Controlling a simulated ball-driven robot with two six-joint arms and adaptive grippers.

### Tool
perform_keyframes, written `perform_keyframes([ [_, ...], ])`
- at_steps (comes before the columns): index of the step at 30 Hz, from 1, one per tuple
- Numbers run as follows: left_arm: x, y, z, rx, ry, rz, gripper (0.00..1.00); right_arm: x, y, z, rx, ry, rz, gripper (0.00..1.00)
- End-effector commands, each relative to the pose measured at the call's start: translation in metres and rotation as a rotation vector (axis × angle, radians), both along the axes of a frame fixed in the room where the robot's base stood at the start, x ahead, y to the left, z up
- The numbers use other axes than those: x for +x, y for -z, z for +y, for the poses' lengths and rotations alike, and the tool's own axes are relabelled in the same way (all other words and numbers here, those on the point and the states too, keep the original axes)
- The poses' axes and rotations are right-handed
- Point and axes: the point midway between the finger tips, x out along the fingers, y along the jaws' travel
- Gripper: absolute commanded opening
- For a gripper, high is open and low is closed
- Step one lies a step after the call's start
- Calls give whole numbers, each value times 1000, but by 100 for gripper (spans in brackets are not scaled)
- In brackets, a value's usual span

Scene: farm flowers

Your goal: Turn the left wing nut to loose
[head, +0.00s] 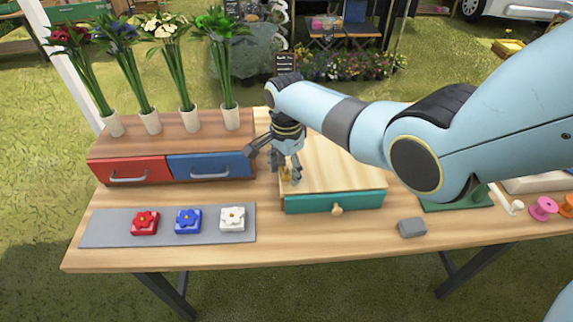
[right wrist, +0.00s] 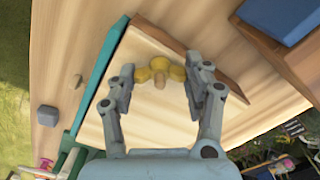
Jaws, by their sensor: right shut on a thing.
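A yellow wing nut (right wrist: 160,66) with rounded lobes and a tan post end shows in the right wrist view, on the pale wooden top of the box with the teal drawer (head: 320,203). In the head view only a bit of yellow (head: 287,174) shows at the box's left side, mostly hidden by my right gripper. My right gripper (head: 288,178) points down there. In the right wrist view its two fingers (right wrist: 159,78) sit on either side of the wing nut, shut on it. My left gripper is out of view.
A wooden box with red (head: 130,170) and blue (head: 209,166) drawers stands left, with several flower vases on top. A grey mat (head: 104,228) holds red, blue and white flower blocks. A grey block (head: 412,228) and pink spools (head: 543,208) lie to the right.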

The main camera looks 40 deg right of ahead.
Motion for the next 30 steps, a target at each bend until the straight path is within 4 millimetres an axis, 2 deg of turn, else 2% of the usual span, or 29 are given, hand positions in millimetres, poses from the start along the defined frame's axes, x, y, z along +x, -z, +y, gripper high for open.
perform_keyframes([
  [9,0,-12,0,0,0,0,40,-1,-1,0,1,-298,2,18],
  [30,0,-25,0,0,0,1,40,-1,0,0,1,-963,1,18],
])
